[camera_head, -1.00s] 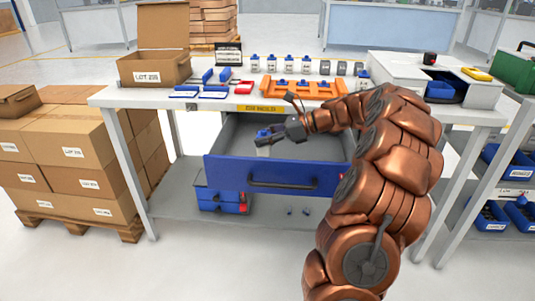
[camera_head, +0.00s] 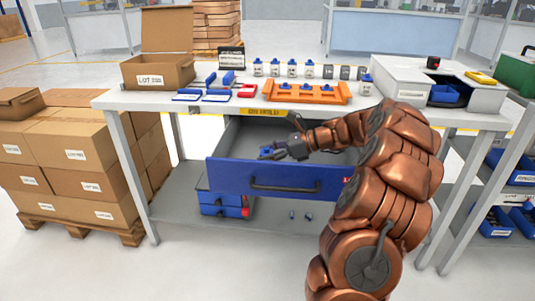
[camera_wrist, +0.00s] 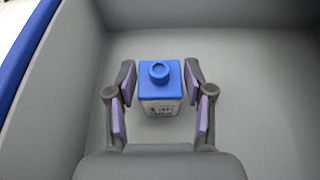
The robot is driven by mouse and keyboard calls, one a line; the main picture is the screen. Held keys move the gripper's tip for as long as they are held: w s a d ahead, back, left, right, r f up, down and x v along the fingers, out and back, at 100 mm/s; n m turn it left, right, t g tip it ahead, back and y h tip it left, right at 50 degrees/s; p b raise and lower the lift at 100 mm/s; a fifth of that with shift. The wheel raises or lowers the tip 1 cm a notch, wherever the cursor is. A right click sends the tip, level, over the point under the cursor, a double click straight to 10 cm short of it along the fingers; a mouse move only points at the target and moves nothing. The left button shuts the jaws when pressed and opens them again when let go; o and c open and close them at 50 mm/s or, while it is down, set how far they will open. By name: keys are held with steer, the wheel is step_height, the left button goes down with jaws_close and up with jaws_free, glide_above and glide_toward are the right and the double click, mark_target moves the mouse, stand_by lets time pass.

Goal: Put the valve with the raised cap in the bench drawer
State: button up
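The valve (camera_wrist: 160,88) has a blue top with a round raised cap and a pale, labelled body. It stands upright inside the open bench drawer (camera_head: 230,176), over its grey floor. In the head view only its blue part (camera_head: 267,153) shows above the drawer's blue front. My gripper (camera_wrist: 160,95) reaches down into the drawer with one finger on each side of the valve. Narrow gaps show between the fingers and the valve, so the gripper looks open around it. Whether the valve's base touches the floor is hidden.
The bench top (camera_head: 215,108) holds several other valves (camera_head: 291,69), an orange rack (camera_head: 306,93), an open carton (camera_head: 157,72) and blue and red trays. A grey box (camera_head: 408,80) stands at right. Stacked cartons (camera_head: 75,150) are left. The drawer floor around the valve is clear.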

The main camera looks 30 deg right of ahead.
steer(key=shift+o, duration=0.7)
steer(key=shift+s+d+r, duration=0.1)
steer(key=shift+d+r, duration=0.05)
steer(key=shift+r, duration=0.1)
steer(key=p+v, duration=0.2)
steer(key=v, duration=0.9)
steer(key=shift+s+d, duration=0.2)
steer(key=shift+s, duration=0.05)
steer(key=shift+r, duration=0.1)
